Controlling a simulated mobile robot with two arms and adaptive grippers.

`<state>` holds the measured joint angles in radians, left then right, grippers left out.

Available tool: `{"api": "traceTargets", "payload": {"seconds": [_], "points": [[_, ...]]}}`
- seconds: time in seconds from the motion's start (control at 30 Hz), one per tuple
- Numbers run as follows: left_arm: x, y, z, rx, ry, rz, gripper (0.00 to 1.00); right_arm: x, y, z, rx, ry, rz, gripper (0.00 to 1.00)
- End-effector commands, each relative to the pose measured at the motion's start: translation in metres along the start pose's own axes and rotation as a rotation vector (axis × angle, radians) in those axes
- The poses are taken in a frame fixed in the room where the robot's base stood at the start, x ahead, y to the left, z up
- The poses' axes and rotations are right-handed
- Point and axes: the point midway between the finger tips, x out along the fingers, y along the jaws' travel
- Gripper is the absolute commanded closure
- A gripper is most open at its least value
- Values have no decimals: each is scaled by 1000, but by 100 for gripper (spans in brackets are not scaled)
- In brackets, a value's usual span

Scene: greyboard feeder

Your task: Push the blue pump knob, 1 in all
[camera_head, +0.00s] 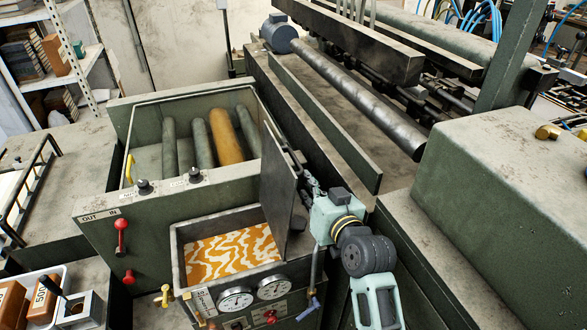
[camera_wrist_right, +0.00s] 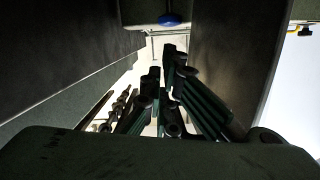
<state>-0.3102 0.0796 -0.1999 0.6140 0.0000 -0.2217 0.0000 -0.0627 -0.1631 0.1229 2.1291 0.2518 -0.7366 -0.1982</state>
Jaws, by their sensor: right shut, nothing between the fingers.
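A blue rounded knob (camera_wrist_right: 170,20) shows at the top of the right wrist view, at the edge of a grey-green surface. In that view my right gripper (camera_wrist_right: 163,68) is shut and empty, its dark fingers pointing up the picture toward the knob. I see a gap between the fingers and the knob in the picture, but its depth is hard to judge. In the head view my right gripper (camera_head: 288,155) is partly hidden beside the upright plate of the feeder, and I cannot pick out the knob there. My left gripper is not in view.
Dark walls close in on both sides in the wrist view. In the head view a raised plate (camera_head: 279,190) stands beside an orange-patterned tray (camera_head: 175,255). A long roller (camera_head: 355,95) lies behind. A blue-tipped lever (camera_head: 313,303) hangs on the front by the gauges (camera_head: 236,300).

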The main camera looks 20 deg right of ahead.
Motion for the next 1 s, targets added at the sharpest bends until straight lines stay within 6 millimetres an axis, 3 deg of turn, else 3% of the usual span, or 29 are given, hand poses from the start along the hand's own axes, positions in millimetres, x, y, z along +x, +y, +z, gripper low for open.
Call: {"api": "traceTargets", "payload": {"seconds": [0.17,0.5,0.73,1.0], "points": [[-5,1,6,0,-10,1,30,13,0,-2,2,0,-1,100],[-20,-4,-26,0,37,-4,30,67,0,-2,2,-1,0,100],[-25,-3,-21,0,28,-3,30,92,0,-1,1,0,-1,100],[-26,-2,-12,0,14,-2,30,100,0,0,1,0,0,100]]}}
